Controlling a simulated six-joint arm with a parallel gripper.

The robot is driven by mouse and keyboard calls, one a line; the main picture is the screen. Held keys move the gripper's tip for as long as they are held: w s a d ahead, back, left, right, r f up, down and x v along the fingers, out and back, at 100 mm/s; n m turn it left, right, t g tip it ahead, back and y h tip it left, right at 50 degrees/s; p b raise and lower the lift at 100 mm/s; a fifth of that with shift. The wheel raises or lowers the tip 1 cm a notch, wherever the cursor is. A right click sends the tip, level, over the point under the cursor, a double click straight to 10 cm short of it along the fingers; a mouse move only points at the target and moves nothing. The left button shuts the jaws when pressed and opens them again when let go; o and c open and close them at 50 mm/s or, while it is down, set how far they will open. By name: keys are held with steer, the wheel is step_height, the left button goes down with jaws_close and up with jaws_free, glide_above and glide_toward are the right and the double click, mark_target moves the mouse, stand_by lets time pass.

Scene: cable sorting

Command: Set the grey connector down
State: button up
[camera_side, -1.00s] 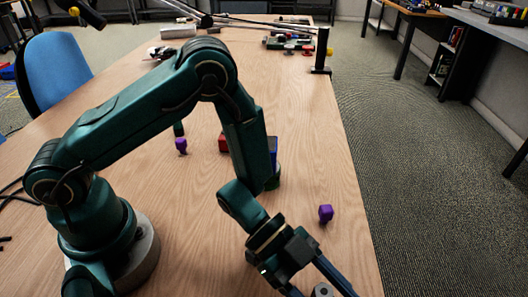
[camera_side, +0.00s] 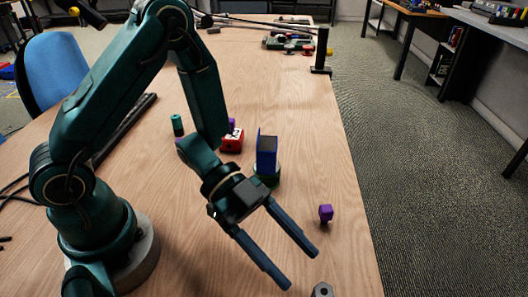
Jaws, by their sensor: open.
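The grey connector (camera_side: 322,290), a hexagonal piece with a dark hole, is at the bottom edge of the side view, partly cut off. It appears to rest on the wooden table (camera_side: 300,90). My gripper (camera_side: 300,269) is open, with its two long blue-grey fingers spread and nothing between them. The fingertips are up and to the left of the connector in the picture, apart from it.
A purple connector (camera_side: 325,213) stands right of my gripper. A blue block (camera_side: 267,155) on a green base, a red block (camera_side: 232,140) and a green cylinder (camera_side: 177,125) stand behind. A black post (camera_side: 321,50) is at the far right edge.

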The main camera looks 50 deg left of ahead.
steer(key=shift+v, duration=0.8)
steer(key=shift+w+a, duration=0.15)
steer(key=w+a+t+y, duration=0.1)
steer(key=w, duration=0.1)
steer(key=w+a+n+t+y, duration=0.1)
steer(key=w+t, duration=0.1)
steer(key=w+a+r+t+y, duration=0.1)
steer(key=w+a+y, duration=0.1)
steer(key=w, duration=0.1)
steer(key=shift+n+t, duration=0.3)
steer(key=shift+n, duration=0.1)
steer(key=w+a+r+n+t+y, duration=0.1)
steer(key=a+r+n+t+y, duration=0.1)
steer(key=a+r+n+y, duration=0.4)
steer(key=w+a+r+n+t+y, duration=0.1)
steer(key=a+r+n+y, duration=0.2)
steer(key=a, duration=0.5)
steer(key=s+d+n+g, duration=0.2)
steer(key=s+n, duration=0.3)
steer(key=s, duration=0.8)
steer(key=shift+s+d+n+g, duration=0.3)
steer(key=shift+d+g, duration=0.1)
steer(key=shift+g, duration=0.5)
